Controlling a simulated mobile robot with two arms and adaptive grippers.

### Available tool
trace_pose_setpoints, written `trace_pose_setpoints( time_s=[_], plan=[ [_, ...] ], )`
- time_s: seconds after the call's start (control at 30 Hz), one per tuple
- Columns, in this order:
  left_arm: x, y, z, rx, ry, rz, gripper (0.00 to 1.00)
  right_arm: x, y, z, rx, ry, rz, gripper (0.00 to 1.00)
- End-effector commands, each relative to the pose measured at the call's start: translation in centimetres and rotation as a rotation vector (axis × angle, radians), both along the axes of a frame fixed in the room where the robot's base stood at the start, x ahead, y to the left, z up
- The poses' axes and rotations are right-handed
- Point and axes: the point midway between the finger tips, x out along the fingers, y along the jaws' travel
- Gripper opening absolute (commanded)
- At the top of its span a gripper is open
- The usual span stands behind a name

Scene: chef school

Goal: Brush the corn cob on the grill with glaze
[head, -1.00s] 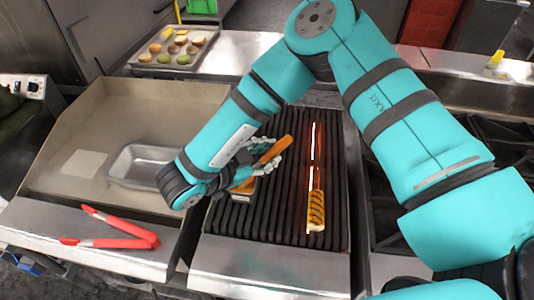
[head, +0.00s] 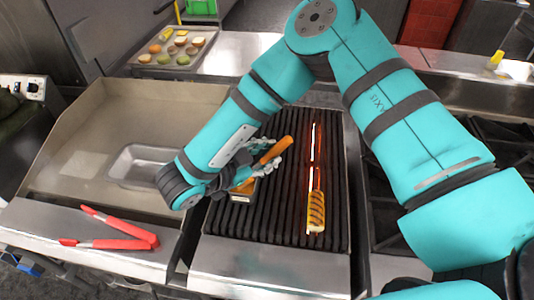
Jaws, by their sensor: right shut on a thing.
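The corn cob (head: 316,211) lies on the right part of the black grill grate (head: 285,228), its yellow kernels marked with dark stripes. A glowing red-orange strip shows on the grate just behind it. My right gripper (head: 268,160) is over the left part of the grill, to the left of the corn and apart from it. It is shut on a brush with an orange-brown handle (head: 273,151). The brush head (head: 243,190) shows low beside the wrist, partly hidden by my arm. I cannot tell whether glaze is on it. My left gripper is not in view.
A metal pan (head: 140,164) stands on the flat griddle to the left. Red tongs (head: 112,230) lie on the front ledge. A tray of food pieces (head: 157,63) is at the back left. A yellow-handled brush (head: 495,61) shows at the back right.

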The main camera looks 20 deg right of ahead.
Motion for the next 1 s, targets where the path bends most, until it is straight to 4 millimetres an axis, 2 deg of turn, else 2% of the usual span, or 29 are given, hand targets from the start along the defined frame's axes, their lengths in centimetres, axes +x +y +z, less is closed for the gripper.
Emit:
trace_pose_setpoints(
  time_s=[0.73, 1.0],
  plan=[
    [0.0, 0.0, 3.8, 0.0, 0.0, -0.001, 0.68, 0.1, 0.0, 6.3, -0.001, -0.006, -0.001, 0.0],
    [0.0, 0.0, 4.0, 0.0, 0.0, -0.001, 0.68, 0.0, 0.0, 6.8, -0.001, -0.004, -0.002, 0.0]
  ],
)
